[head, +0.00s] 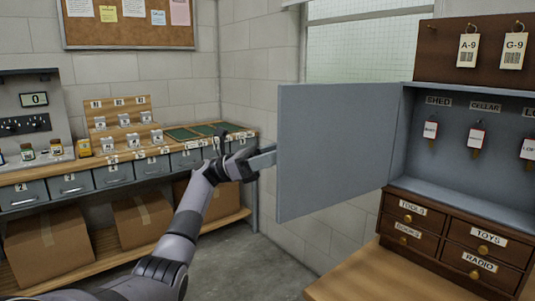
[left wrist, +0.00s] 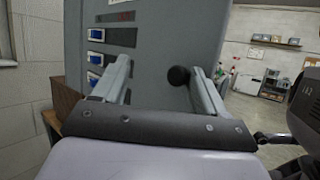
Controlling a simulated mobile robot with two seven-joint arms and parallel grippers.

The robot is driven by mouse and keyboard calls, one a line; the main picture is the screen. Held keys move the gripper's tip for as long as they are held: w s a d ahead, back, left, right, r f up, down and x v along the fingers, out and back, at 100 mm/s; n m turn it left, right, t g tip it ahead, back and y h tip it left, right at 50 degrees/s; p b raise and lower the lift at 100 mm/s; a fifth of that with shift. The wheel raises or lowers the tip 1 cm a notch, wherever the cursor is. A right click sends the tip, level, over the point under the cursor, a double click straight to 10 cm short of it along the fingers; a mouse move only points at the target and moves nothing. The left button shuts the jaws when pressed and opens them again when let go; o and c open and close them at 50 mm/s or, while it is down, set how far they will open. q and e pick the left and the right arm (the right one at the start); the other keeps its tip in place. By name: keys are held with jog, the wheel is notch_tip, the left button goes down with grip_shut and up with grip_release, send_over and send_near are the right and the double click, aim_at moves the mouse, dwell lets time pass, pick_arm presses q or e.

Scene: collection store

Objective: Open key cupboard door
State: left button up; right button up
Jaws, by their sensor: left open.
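The key cupboard (head: 465,155) stands at the right, its blue-grey door (head: 335,145) swung wide open to the left. Inside, tagged keys hang under labels such as SHED and CELLAR. My left gripper (head: 268,158) is at the door's free edge, its fingertips partly hidden behind the door. In the left wrist view the door's outer face (left wrist: 165,30) is in front of the open fingers (left wrist: 160,68). A round black knob (left wrist: 178,75) shows between them, close to the right finger. I cannot tell whether they touch. My right gripper is not in view.
Wooden drawers (head: 459,240) sit below the cupboard on a wooden top (head: 385,275). A long bench (head: 120,170) with grey drawers runs along the left wall, with cardboard boxes (head: 50,240) beneath. Bare floor (head: 265,265) lies between.

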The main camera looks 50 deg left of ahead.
pick_arm(q)
jog(key=shift+w+f, duration=0.2)
dwell(0.4)
jog(key=b+v, duration=0.1)
jog(key=v, duration=0.6)
jog(key=shift+s+r+b, duration=0.15)
jog(key=shift+s+b, duration=0.15)
jog(key=shift+a, duration=0.2)
